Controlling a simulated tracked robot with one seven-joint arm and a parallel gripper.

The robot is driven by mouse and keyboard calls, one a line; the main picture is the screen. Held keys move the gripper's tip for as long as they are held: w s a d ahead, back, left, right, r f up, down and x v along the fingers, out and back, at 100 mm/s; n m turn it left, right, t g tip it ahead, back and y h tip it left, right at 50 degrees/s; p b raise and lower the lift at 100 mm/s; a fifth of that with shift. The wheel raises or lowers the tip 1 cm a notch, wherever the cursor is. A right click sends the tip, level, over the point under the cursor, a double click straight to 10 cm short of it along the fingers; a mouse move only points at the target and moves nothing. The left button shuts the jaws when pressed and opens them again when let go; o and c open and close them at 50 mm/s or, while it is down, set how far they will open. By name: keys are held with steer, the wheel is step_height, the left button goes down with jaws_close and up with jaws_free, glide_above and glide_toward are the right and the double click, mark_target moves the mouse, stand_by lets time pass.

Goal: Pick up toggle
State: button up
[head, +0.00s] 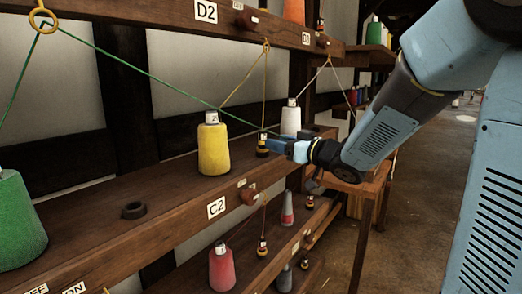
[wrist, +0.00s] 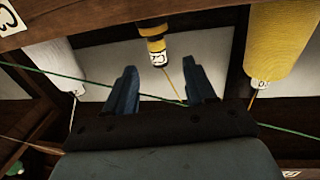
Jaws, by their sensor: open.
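My gripper (head: 272,142) is open, its blue fingers reaching left over the middle shelf. In the wrist view, where the scene looks upside down, the open fingers (wrist: 162,78) have nothing between them. A small yellow-and-black bobbin-like piece (head: 262,146) with a white tag stands on the shelf by the fingertips, on a yellow cord. In the wrist view this piece (wrist: 154,42) lies beyond the fingertips, roughly between their lines and apart from them. Brown knob-like pieces (head: 250,194) sit on the shelf edges. I cannot tell for sure which piece is the toggle.
A yellow cone (head: 213,150) and a white cone (head: 291,119) flank the small piece. A green cord (head: 165,82) runs slanting down toward my fingers and crosses behind them in the wrist view. A black ring (head: 134,210) lies on bare shelf. A green cone (head: 18,225) stands left.

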mark_target(262, 142)
steer(key=shift+x, duration=4.8)
steer(key=shift+w+d, duration=0.1)
steer(key=shift+d, duration=0.05)
steer(key=shift+c, duration=0.5)
jaws_close()
steer(key=shift+r, duration=0.1)
